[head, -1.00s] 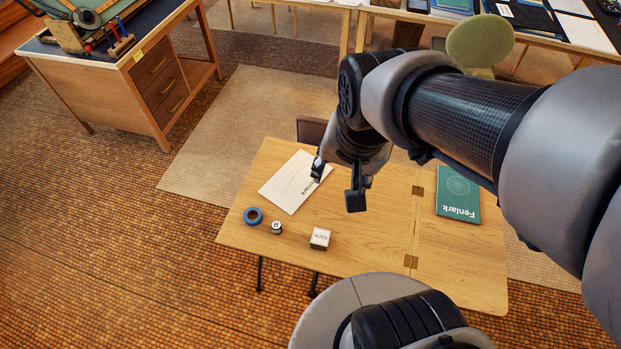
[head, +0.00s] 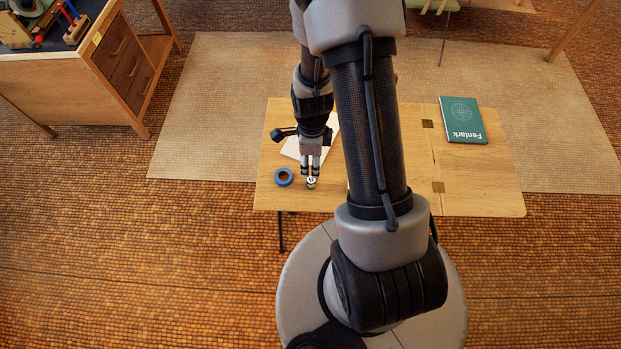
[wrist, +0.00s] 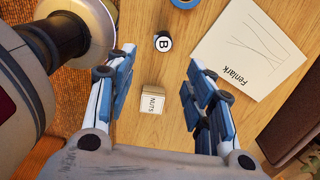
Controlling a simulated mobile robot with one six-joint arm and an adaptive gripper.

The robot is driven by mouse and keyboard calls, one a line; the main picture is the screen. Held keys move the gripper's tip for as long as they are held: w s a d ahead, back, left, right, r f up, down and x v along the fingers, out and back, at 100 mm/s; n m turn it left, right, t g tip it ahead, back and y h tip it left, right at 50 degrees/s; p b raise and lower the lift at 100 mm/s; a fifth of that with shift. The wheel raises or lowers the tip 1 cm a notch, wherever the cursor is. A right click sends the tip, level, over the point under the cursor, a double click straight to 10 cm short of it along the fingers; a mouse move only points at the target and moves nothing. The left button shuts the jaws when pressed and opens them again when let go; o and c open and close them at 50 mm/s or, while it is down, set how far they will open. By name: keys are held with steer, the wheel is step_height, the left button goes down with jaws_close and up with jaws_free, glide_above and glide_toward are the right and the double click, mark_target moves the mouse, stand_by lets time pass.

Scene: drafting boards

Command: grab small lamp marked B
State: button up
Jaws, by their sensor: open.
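The small lamp marked B (head: 311,182) is a small dark piece with a white round face lettered B. It stands on the wooden table near its front edge. In the wrist view the lamp (wrist: 163,42) shows at the top centre, in line with the gap between my fingers and a little past their tips. My gripper (head: 310,170) is open and empty; in the head view its fingertips appear right at the lamp. In the wrist view my gripper (wrist: 162,62) has its fingers spread wide. I cannot tell how high the tips are above the table.
A blue tape roll (head: 284,176) lies left of the lamp. A white sheet (wrist: 246,50) and a green Fenlark book (head: 463,120) also lie on the table (head: 480,185).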

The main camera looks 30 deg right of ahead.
mark_target(310, 180)
step_height(310, 180, down, 9)
steer(key=b, duration=0.2)
steer(key=shift+b, duration=0.35)
steer(key=f, duration=0.1)
steer(key=f+b, duration=0.1)
steer(key=f, duration=0.1)
steer(key=f+b, duration=0.1)
steer(key=f, duration=0.1)
steer(key=shift+w+f, duration=0.1)
steer(key=shift+w, duration=0.3)
steer(key=shift+c, duration=0.3)
jaws_close()
